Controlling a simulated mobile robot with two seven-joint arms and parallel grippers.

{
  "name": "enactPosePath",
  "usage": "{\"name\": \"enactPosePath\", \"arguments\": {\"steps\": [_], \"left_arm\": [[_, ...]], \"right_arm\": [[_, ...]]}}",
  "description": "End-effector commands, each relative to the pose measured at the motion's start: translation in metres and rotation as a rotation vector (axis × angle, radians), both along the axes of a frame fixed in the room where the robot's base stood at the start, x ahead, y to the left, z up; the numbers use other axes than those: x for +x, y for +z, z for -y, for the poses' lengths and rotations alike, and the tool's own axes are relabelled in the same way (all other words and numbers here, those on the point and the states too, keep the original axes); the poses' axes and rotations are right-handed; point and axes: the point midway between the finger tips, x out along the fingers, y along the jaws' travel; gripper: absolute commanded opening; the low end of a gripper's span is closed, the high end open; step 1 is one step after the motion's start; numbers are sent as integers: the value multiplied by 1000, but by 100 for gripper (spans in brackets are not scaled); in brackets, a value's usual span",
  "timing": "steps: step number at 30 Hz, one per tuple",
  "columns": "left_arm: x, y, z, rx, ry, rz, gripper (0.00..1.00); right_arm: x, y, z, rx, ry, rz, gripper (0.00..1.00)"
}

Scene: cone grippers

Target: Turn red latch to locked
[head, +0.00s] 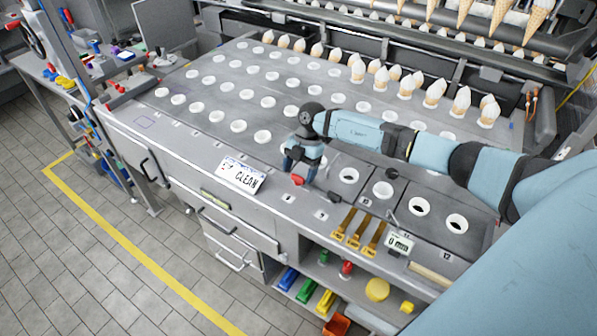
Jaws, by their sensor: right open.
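A small red latch (297,180) sits on the front ledge of the grey metal table (215,125), right of the white CLEAN sign (242,176). My right gripper (300,170) points down just above the latch, its arm reaching in from the right. Its fingers partly hide the area around the latch, and I cannot tell whether they touch it. The gripper is open. My left gripper is not in view.
Rows of white cups and ice cream cones (435,92) fill the table behind my arm. Yellow-handled tools (358,232) lie on the ledge to the right, near a 0 mm display (399,244). Drawers and an open shelf are below.

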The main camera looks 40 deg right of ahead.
Motion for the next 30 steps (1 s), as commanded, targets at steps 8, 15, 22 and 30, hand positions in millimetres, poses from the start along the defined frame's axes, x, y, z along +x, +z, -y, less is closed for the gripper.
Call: {"name": "enactPosePath", "arguments": {"steps": [8, 15, 22, 30], "left_arm": [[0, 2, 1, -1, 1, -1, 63], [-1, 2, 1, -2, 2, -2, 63], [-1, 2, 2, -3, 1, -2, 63], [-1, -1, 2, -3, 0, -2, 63]], "right_arm": [[-3, -13, -5, -1, 0, 0, 72], [-3, -13, -5, -1, 0, 0, 61], [-2, -13, -5, 0, 0, -1, 23], [-2, -14, -5, -1, 36, 0, 23]]}}
